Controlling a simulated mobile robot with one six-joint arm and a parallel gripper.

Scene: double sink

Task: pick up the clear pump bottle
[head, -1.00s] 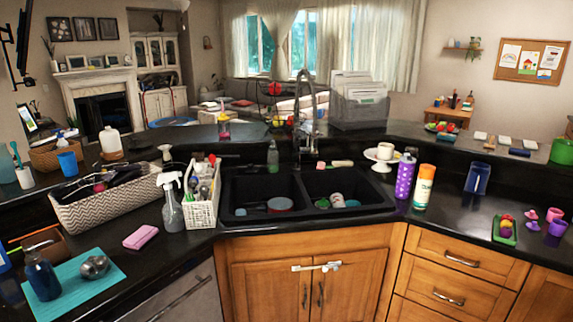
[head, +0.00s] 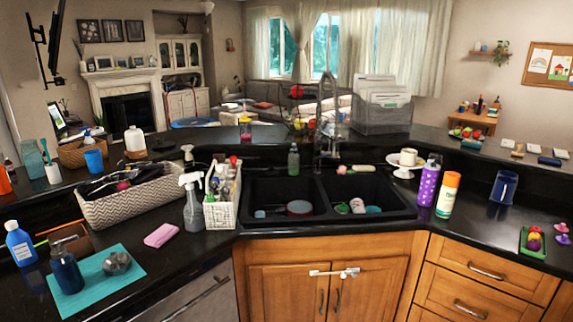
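A small, see-through greenish bottle (head: 293,161) stands upright on the black counter behind the sink, left of the faucet; its top is too small to make out clearly. A dark blue, partly see-through pump bottle (head: 67,271) stands upright on a teal mat (head: 112,284) at the lower left. I cannot tell for certain which one is the clear pump bottle. My gripper is not in view.
A black double sink (head: 265,217) holds a few dishes. A tall faucet (head: 320,110) rises behind it. A white caddy (head: 219,208), spray bottle (head: 193,207) and woven basket (head: 112,203) crowd the left counter. A pink sponge (head: 161,235) lies in front.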

